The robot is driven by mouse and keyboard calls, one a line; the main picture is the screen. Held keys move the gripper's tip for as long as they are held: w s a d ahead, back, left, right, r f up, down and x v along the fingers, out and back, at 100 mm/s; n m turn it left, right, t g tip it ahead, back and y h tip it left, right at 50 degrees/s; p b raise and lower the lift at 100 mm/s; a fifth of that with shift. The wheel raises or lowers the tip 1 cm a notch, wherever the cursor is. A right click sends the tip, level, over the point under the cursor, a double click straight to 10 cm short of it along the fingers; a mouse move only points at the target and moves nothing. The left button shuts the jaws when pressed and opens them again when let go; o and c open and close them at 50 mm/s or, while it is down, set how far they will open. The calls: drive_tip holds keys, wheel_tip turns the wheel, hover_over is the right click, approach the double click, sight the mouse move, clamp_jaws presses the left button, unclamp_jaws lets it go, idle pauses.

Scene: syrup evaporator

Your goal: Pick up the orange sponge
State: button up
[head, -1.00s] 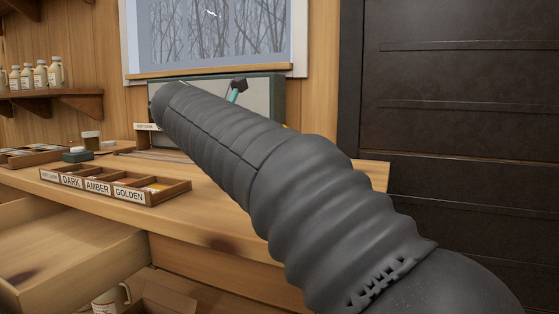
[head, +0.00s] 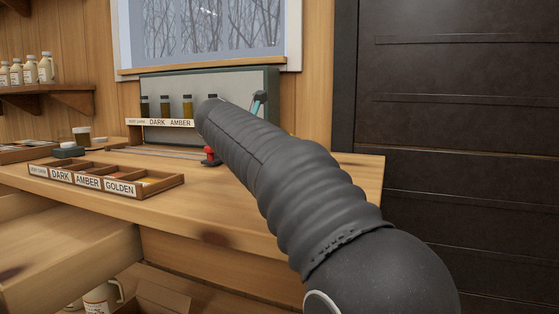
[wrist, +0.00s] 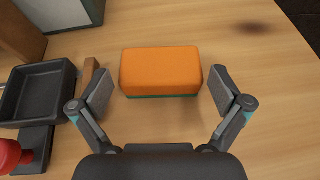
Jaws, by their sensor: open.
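The orange sponge (wrist: 160,68) lies flat on the wooden counter in the wrist view, with a thin green layer along its lower edge. My gripper (wrist: 161,92) is open, with one padded finger to the left of the sponge and the other to the right. The sponge's near edge sits between the two fingertips, and nothing is held. In the head view my arm hides the sponge and nearly all of the gripper.
A dark square tray (wrist: 38,92) and a red knob (wrist: 10,155) are left of the gripper. The head view shows a divided wooden box (head: 105,180) on the counter (head: 215,207), a rack of sample bottles (head: 160,122) behind, and an open drawer (head: 70,255) below.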

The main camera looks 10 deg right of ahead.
drive_tip(key=x, duration=0.3)
drive_tip(key=shift+f, duration=0.1)
drive_tip(key=c, duration=0.8)
